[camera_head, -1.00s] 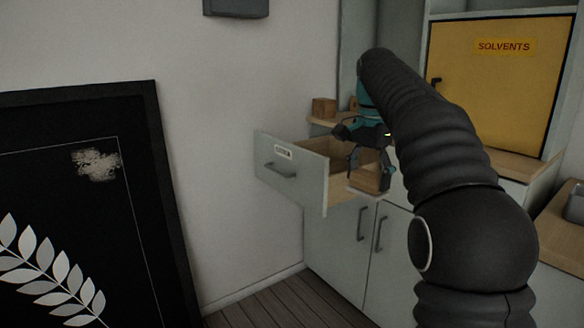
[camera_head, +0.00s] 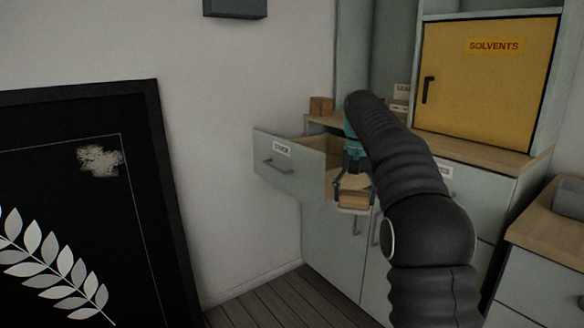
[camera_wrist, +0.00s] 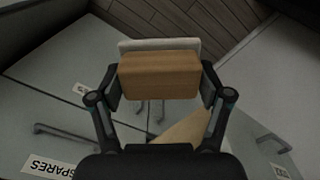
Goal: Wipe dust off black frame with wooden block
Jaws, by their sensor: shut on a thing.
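My gripper (camera_head: 353,190) is shut on a wooden block (camera_head: 353,199) with a pale layer along one side. In the wrist view the block (camera_wrist: 160,75) sits between both fingers, its pale layer (camera_wrist: 160,44) on the far side. The gripper holds it in the air in front of the cabinet, by the open drawer. The black frame (camera_head: 163,170) leans against the wall at the left. A pale patch of dust (camera_head: 100,160) lies near its upper right corner, above a white leaf picture. The gripper is well to the right of the frame.
An open drawer (camera_head: 290,175) labelled STOCK juts out between the frame and the gripper. A yellow SOLVENTS cabinet (camera_head: 485,90) stands at the right. A small wooden block (camera_head: 320,105) rests on the counter. Bare floor (camera_head: 265,303) shows below.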

